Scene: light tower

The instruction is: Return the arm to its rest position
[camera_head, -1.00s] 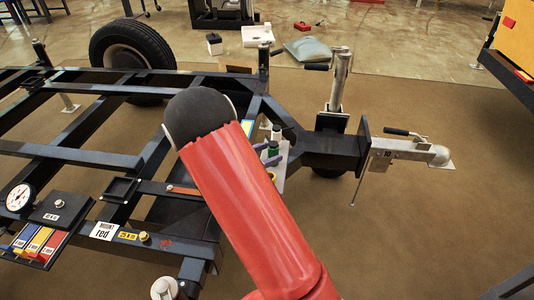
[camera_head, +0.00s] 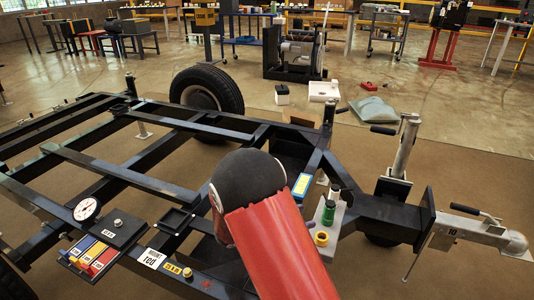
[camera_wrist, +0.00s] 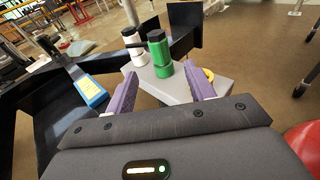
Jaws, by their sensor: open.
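My red arm (camera_head: 280,245) with its dark rounded joint rises from the bottom of the head view, in front of the black trailer frame (camera_head: 110,172). My gripper (camera_wrist: 160,95) shows in the wrist view with two purple fingers apart and nothing between them. Beyond the fingertips is a grey shelf (camera_wrist: 180,88) on the frame, holding a green bottle (camera_wrist: 160,58) and a white bottle with a dark cap (camera_wrist: 136,46). A yellow ring (camera_wrist: 208,75) lies by the right finger.
A tow coupling (camera_head: 480,232) and jack post (camera_head: 405,148) stand at the right. A wheel (camera_head: 206,91) is behind. Brown floor at right is open.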

